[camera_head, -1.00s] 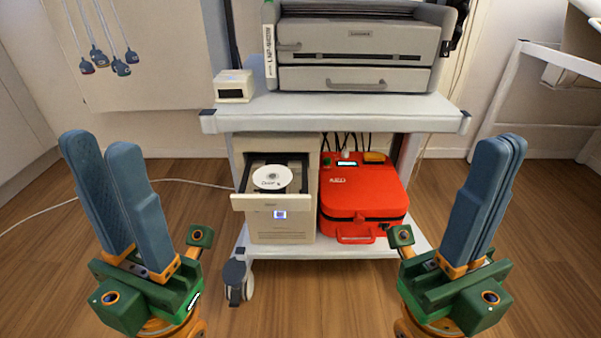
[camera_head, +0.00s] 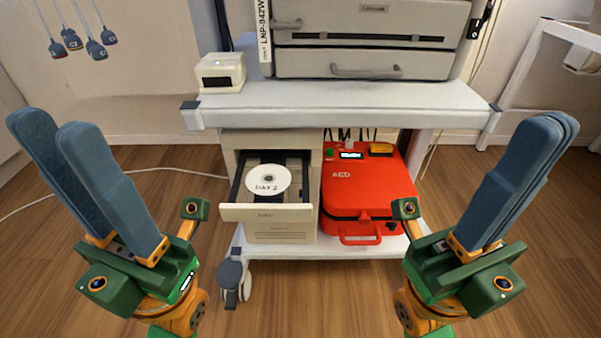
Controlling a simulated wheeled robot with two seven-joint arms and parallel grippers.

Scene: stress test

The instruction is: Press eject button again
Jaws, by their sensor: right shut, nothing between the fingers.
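A beige drive unit (camera_head: 280,230) stands on the cart's lower shelf. Its disc tray (camera_head: 236,212) is slid out toward me, with a white disc (camera_head: 268,183) marked "DAY 2" lying in it. I cannot make out an eject button; the tray front covers part of the unit's face. My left gripper (camera_head: 53,122) is open and empty, left of the unit and apart from it. My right gripper (camera_head: 548,124) is shut and empty, well to the right of the unit. Both grippers point upward.
A red AED case (camera_head: 365,190) sits right beside the unit. The cart's upper shelf (camera_head: 345,105) overhangs both and carries a grey drawered machine (camera_head: 370,40) and a small white box (camera_head: 220,72). A caster (camera_head: 235,275) is at the shelf's front left. The wooden floor in front is clear.

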